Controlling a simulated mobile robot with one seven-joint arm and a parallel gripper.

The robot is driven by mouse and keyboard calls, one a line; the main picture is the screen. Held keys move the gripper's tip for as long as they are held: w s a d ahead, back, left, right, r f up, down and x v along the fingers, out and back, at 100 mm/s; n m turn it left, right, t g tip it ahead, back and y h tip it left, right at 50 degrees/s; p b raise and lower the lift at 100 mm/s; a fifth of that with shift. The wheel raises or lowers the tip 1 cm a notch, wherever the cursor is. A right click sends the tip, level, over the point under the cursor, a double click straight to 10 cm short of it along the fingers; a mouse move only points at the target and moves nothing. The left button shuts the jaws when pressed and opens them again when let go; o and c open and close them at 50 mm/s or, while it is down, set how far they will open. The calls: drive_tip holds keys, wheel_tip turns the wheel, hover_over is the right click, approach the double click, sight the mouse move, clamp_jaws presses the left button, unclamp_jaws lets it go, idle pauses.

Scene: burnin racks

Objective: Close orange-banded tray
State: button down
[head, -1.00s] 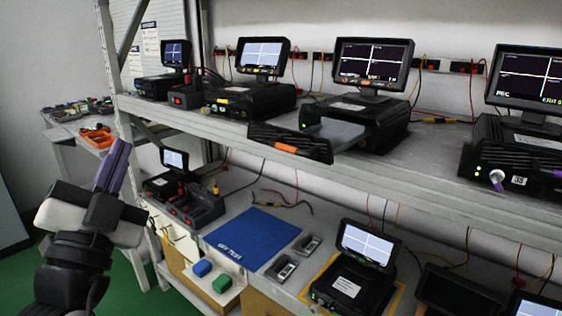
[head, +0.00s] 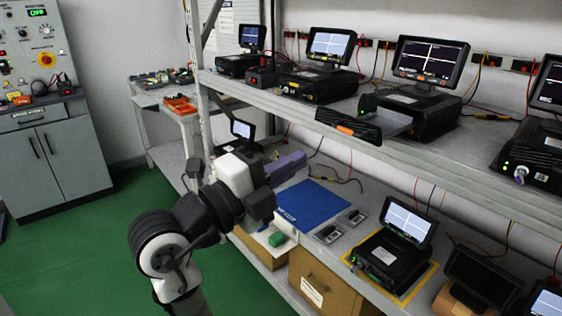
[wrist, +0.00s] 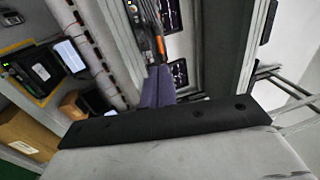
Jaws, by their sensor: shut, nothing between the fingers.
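The orange-banded tray (head: 348,125) is a black-fronted drawer with an orange band, pulled out to the left from a black unit (head: 428,112) on the upper shelf. A grey inner bed shows between its front and the unit. The tray front with its orange band (wrist: 161,46) also shows in the wrist view, beyond my fingers. My gripper (head: 300,162) has purple fingers, which are shut and empty. In the head view it is below and left of the tray front, apart from it, near the shelf's front edge. The fingers (wrist: 158,82) also show in the wrist view.
The upper shelf (head: 300,112) holds several units with screens. Below it are a blue mat (head: 312,203) and a black unit (head: 390,257) inside a yellow outline. A rack post (head: 203,130) stands left. Open green floor lies at left.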

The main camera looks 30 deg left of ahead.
sight(395, 115)
drive_tip(key=p+x, duration=0.3)
drive_tip(key=x, duration=0.6)
drive_tip(key=shift+r, duration=0.1)
drive_tip(key=shift+w+d, duration=0.1)
drive_tip(key=shift+w, duration=0.05)
drive_tip(key=b+x, duration=0.1)
drive_tip(key=x, duration=0.3)
drive_tip(key=f+b+x, duration=0.1)
drive_tip(key=b+x, duration=0.1)
drive_tip(key=x, duration=0.3)
drive_tip(key=f+b+x, duration=0.1)
drive_tip(key=x, duration=0.4)
drive_tip(key=shift+w+d+f+b, duration=0.2)
drive_tip(key=shift+w+b, duration=0.15)
drive_tip(key=shift+w, duration=0.05)
drive_tip(key=shift+s+f, duration=0.1)
drive_tip(key=shift+f, duration=0.05)
